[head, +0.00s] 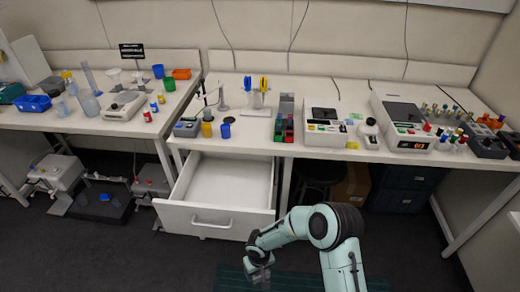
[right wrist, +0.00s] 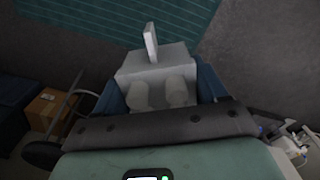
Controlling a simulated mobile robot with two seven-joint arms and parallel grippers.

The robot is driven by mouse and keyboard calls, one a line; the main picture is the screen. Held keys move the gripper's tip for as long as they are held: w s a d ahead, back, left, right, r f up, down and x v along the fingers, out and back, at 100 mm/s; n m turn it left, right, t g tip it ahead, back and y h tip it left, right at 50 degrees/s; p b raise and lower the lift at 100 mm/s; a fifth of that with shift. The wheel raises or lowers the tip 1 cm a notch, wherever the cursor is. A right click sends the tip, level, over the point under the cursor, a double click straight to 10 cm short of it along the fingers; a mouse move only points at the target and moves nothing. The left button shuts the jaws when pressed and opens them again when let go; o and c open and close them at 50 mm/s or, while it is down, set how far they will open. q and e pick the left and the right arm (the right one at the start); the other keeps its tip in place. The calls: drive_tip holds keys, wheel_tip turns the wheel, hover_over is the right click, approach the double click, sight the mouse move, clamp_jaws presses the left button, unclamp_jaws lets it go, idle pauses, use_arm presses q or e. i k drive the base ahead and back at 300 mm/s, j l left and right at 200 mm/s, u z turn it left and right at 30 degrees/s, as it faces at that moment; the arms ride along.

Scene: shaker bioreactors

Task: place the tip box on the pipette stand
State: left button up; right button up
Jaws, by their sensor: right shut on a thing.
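My right gripper (head: 258,272) is low in front of the bench, over the dark floor, in the head view. In the right wrist view it is shut on a pale grey box-shaped thing (right wrist: 155,65), which I take to be the tip box. A thin light piece stands up from its top. Its details are too dark and small to tell. The pipette stand (head: 258,112) is on the middle bench, with blue and yellow pipettes upright on it. The gripper is well below the stand and apart from it. My left gripper is not in view.
An open, empty white drawer (head: 225,185) juts out from the middle bench, between my arm and the stand. Red and green boxes (head: 284,129) stand right of the stand. A blue cup (head: 226,131) and a yellow cup (head: 206,129) stand to its left. Little bench top is free around it.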

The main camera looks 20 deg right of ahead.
sight(251, 135)
drive_tip(key=l+z, duration=0.25)
drive_tip(key=i+l+z, duration=0.2)
drive_tip(key=l, duration=0.2)
drive_tip(key=i+l+z, duration=0.1)
drive_tip(key=l+z, duration=0.2)
drive_tip(key=z, duration=0.15)
drive_tip(key=i+l+z, duration=0.15)
drive_tip(key=z, duration=0.3)
drive_tip(key=i+l+u, duration=0.35)
drive_tip(key=l, duration=0.3)
drive_tip(key=i+l+u, duration=0.1)
drive_tip(key=u, duration=0.35)
drive_tip(key=l+u, duration=0.15)
drive_tip(key=u, duration=0.25)
drive_tip(key=i+l+u, duration=0.1)
drive_tip(key=u, duration=0.35)
drive_tip(key=l+u, duration=0.2)
drive_tip(key=u, duration=0.25)
drive_tip(key=l+u, duration=0.15)
drive_tip(key=u, duration=0.3)
